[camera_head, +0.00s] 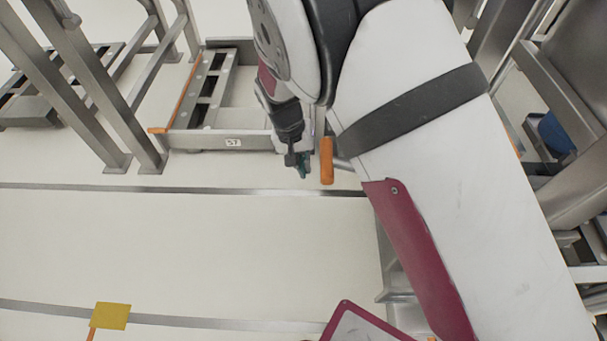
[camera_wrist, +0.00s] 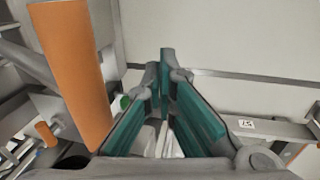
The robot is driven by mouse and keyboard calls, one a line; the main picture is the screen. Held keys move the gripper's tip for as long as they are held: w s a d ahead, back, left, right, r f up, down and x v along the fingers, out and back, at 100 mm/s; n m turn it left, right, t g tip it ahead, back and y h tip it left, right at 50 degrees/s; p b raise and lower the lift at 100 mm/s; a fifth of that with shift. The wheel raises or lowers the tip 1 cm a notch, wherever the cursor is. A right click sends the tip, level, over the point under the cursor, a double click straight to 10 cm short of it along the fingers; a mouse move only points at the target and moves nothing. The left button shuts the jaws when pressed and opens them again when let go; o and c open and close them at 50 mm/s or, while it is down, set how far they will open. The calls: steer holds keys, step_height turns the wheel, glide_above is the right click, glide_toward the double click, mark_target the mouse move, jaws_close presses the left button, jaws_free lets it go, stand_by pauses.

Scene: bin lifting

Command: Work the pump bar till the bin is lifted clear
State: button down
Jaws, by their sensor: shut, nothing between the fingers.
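An upright orange grip (camera_head: 326,160), apparently the pump bar's handle, stands just right of my gripper (camera_head: 301,168) in the head view. In the wrist view the orange grip (camera_wrist: 72,75) rises large at the left, beside my fingers and not between them. My gripper (camera_wrist: 166,68) has teal finger pads that come together at the tips, shut and empty. Whether it touches the grip I cannot tell. My arm hides what lies behind the grip. I cannot make out the bin for certain.
A low grey metal frame (camera_head: 205,142) with a "57" label lies behind my gripper; its label (camera_wrist: 246,124) also shows in the wrist view. Metal legs (camera_head: 125,110) stand at the left. A yellow plate (camera_head: 110,316) is at lower left. The pale floor (camera_head: 190,245) in front is open.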

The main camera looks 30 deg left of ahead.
steer(key=p+v, duration=0.1)
steer(key=v, duration=0.5)
steer(key=shift+s+a, duration=0.2)
steer(key=shift+a, duration=0.2)
stand_by(0.3)
